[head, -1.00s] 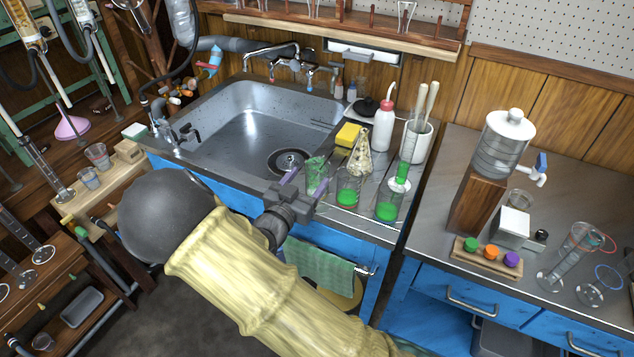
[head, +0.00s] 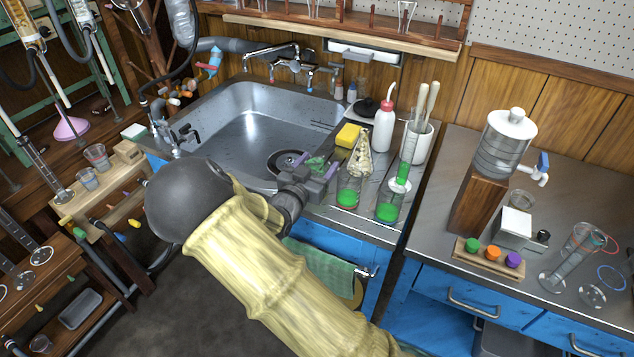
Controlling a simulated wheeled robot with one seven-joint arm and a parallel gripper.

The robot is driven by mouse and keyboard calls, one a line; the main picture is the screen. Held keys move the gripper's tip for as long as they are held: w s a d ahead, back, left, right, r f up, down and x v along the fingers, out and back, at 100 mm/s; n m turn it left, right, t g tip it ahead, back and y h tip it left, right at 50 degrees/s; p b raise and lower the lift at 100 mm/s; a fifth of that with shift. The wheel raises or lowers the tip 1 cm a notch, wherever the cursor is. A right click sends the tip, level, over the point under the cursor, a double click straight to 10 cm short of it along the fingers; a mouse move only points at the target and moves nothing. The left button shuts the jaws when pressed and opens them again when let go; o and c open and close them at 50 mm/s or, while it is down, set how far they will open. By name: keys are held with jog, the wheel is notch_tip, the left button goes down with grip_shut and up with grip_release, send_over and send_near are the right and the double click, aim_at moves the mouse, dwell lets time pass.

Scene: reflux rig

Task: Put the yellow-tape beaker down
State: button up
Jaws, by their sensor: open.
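My gripper (head: 315,165) is open over the front edge of the sink unit, its two purple-tipped fingers pointing away from me. A clear beaker with green in it (head: 317,163) shows around the fingertips, partly hidden by my gripper. I cannot tell whether it touches the fingers. A second beaker with green liquid (head: 348,196) stands upright on the drainboard just right of my gripper. A third beaker with green liquid (head: 389,211) stands further right. No yellow tape can be made out on any of them, so I cannot tell which is the yellow-tape beaker.
The sink basin (head: 245,120) lies left of my gripper. A yellow sponge (head: 348,135), a cone-shaped flask (head: 360,155), a tall cylinder with green liquid (head: 407,155) and a red-topped white bottle (head: 384,128) crowd the drainboard behind. A green towel (head: 320,268) hangs below.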

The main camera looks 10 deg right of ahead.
dwell(0.4)
jog(key=c, duration=1.2)
jog(key=shift+o, duration=0.2)
notch_tip(320, 180, up, 10)
jog(key=p, duration=0.2)
